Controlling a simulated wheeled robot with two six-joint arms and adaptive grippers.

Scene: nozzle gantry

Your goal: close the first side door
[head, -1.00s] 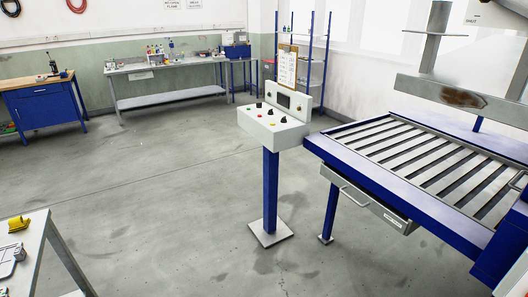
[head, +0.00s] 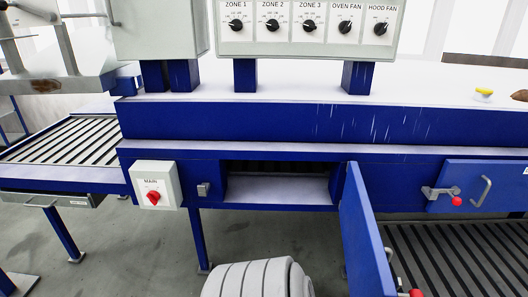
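The first side door (head: 365,237) is a blue panel standing open. It is swung out toward me from the right edge of a dark opening (head: 278,188) in the blue machine's side. A grey handle (head: 389,268) and a red knob (head: 416,293) show on its right face, near the bottom of the view. A small catch (head: 204,189) sits left of the opening. Neither of my grippers is in view.
Another blue side door (head: 480,188), with handle and red-knobbed latch, looks shut at the right. A MAIN switch box (head: 157,186) is left of the opening. A dial panel (head: 308,28) is above. A slatted conveyor (head: 70,142) extends left.

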